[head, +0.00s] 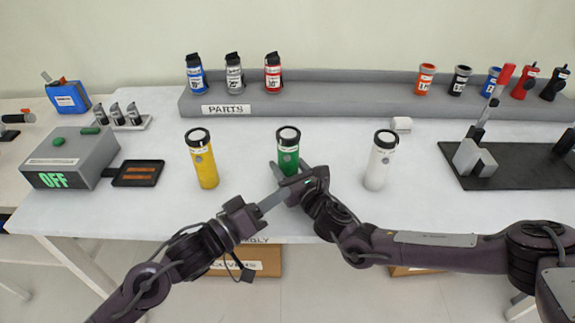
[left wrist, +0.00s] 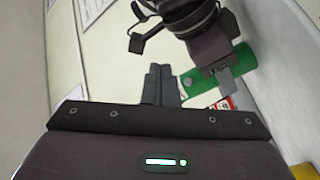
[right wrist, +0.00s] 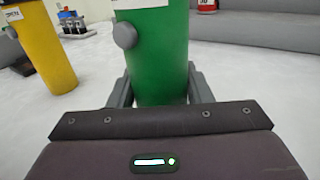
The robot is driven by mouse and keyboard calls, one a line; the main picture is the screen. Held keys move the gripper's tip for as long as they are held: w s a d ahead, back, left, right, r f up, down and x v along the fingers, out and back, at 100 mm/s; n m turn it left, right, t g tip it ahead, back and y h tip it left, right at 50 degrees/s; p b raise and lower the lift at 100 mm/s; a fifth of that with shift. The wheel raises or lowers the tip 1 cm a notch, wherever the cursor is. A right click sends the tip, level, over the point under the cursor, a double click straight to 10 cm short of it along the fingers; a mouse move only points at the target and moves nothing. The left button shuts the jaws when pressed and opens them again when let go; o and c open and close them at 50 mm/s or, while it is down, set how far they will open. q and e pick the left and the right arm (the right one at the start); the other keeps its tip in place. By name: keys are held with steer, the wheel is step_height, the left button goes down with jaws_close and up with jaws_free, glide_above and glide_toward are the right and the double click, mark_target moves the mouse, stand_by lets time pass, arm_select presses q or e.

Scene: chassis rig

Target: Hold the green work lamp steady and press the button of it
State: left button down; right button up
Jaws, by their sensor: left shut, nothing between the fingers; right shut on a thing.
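The green work lamp (head: 288,150) stands upright on the table in the middle, with a black and white top. In the right wrist view the green lamp (right wrist: 160,62) stands between the fingers of my right gripper (right wrist: 160,88), which is shut on its lower body. Its round grey button (right wrist: 124,35) faces out on the left side there. My left gripper (head: 280,186) is shut and empty, its fingertips close to the lamp in the head view. In the left wrist view the shut fingers (left wrist: 163,80) point towards the lamp (left wrist: 233,68) and its button (left wrist: 187,81); I cannot tell if they touch.
A yellow lamp (head: 204,165) stands to the left and a white lamp (head: 380,165) to the right. A grey parts shelf (head: 330,100) with bottles runs along the back. A grey box reading OFF (head: 75,158) is at the left, a black fixture plate (head: 515,165) at the right.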

mark_target(281, 167)
arm_select(q)
steer(key=w, duration=0.7)
steer(key=shift+d, duration=0.3)
steer(key=shift+w, duration=0.15)
stand_by(1.5)
steer(key=shift+w, duration=0.4)
steer(key=shift+w, duration=0.25)
stand_by(0.5)
steer(key=shift+s, duration=0.7)
steer(key=shift+s, duration=0.1)
steer(key=s, duration=0.5)
steer(key=shift+s+a, duration=0.25)
steer(key=shift+s, duration=0.15)
